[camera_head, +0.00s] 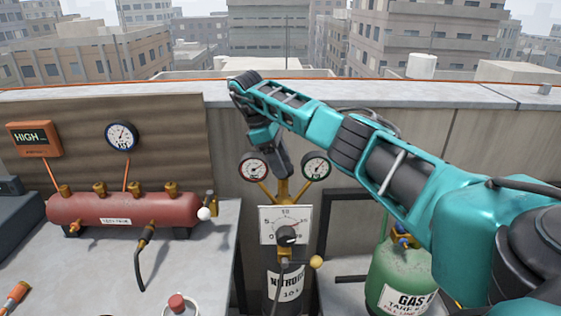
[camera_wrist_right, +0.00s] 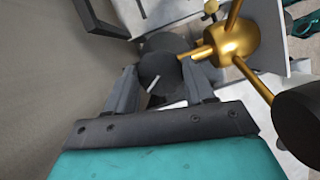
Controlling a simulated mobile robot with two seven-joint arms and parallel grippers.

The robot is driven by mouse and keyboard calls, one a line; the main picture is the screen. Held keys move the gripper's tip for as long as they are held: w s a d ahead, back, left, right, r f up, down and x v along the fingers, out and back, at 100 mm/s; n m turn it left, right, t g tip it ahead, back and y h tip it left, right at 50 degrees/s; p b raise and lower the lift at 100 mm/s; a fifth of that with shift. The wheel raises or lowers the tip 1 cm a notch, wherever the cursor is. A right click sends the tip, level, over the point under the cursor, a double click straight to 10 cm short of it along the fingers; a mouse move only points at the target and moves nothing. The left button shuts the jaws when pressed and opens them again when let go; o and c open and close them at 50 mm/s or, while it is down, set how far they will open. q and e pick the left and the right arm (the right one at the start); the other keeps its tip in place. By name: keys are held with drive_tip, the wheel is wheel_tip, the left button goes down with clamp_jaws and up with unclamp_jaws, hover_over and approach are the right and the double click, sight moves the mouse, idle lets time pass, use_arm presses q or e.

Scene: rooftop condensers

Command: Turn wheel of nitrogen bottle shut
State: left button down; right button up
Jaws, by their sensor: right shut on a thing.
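The dark nitrogen bottle (camera_head: 285,290) stands below a white scale plate (camera_head: 272,222) with a black knob and a red pointer. Two round gauges on brass stems stand above the plate. My right gripper (camera_head: 281,172) reaches down behind the gauges; its fingertips are hidden there. In the right wrist view my right gripper (camera_wrist_right: 165,88) is shut on a dark round wheel (camera_wrist_right: 163,70) with a white mark. This wheel joins a brass stem and the rounded brass body (camera_wrist_right: 232,42). The head view does not show the held wheel. My left gripper is not in view.
A red manifold (camera_head: 125,208) with a hose lies on the bench at left. A green gas cylinder (camera_head: 395,270) stands to the right of the bottle. A concrete parapet (camera_head: 430,125) runs behind. A dark gauge (camera_wrist_right: 305,120) is close to my right gripper.

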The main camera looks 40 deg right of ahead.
drive_tip(key=m+y, duration=0.1)
drive_tip(key=m, duration=0.1)
drive_tip(key=m+y, duration=0.1)
drive_tip(key=m, duration=0.2)
drive_tip(key=shift+w+d+m+g, duration=0.1)
drive_tip(key=shift+d+m+g, duration=0.05)
drive_tip(key=shift+m+g, duration=0.2)
drive_tip(key=shift+m, duration=0.35)
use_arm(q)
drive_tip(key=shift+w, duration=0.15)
use_arm(e)
drive_tip(key=shift+m, duration=0.3)
drive_tip(key=o, duration=1)
drive_tip(key=shift+o, duration=0.2)
drive_tip(key=shift+d+r, duration=0.1)
drive_tip(key=shift+r, duration=0.05)
